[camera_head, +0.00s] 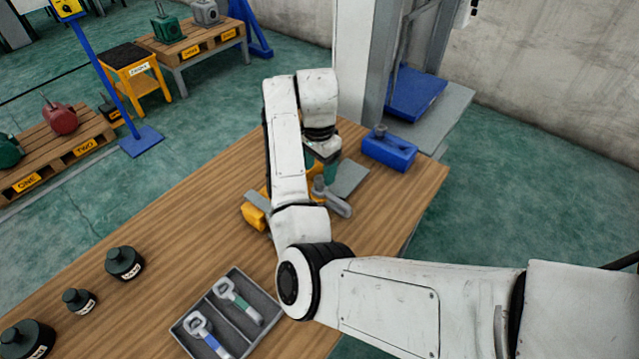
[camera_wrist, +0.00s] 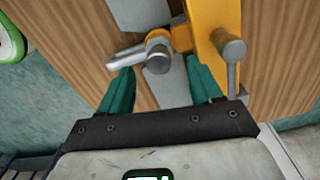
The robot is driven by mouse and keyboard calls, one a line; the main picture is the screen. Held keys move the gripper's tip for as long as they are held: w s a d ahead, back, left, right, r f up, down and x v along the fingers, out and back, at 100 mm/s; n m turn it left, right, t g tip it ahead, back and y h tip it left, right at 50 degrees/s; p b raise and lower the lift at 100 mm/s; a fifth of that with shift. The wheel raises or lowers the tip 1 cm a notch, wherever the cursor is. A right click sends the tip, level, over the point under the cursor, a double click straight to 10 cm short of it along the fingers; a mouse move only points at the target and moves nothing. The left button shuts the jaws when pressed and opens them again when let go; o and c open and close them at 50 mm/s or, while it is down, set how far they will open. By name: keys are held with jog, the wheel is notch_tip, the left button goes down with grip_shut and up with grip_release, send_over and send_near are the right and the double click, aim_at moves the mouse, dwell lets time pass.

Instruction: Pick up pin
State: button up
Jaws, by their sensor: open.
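My gripper (camera_wrist: 160,74) is open, with two teal fingers; nothing is visibly clamped between them. In the wrist view a grey round-ended pin (camera_wrist: 158,60) shows between and just beyond the fingertips, at a yellow fixture (camera_wrist: 212,18). A grey arm (camera_wrist: 126,59) reaches left from beside it. A second grey rod with a round knob (camera_wrist: 232,52) stands on the yellow part, right of the right finger. In the head view my gripper is over the fixture (camera_head: 254,216), mostly hidden by my arm. I cannot tell which grey part the task calls the pin.
A blue block (camera_head: 390,151) with a grey post is at the table's far right. A grey tray (camera_head: 179,328) with two hooked handles is in front. Several dark weights (camera_head: 124,263) stand at left. Bare wooden table (camera_head: 190,235) lies between. A column (camera_head: 355,65) rises behind.

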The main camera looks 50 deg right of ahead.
aim_at(320, 190)
jog(key=shift+s+f, duration=0.1)
jog(key=shift+f, duration=1.35)
jog(key=shift+c, duration=0.2)
grip_shut()
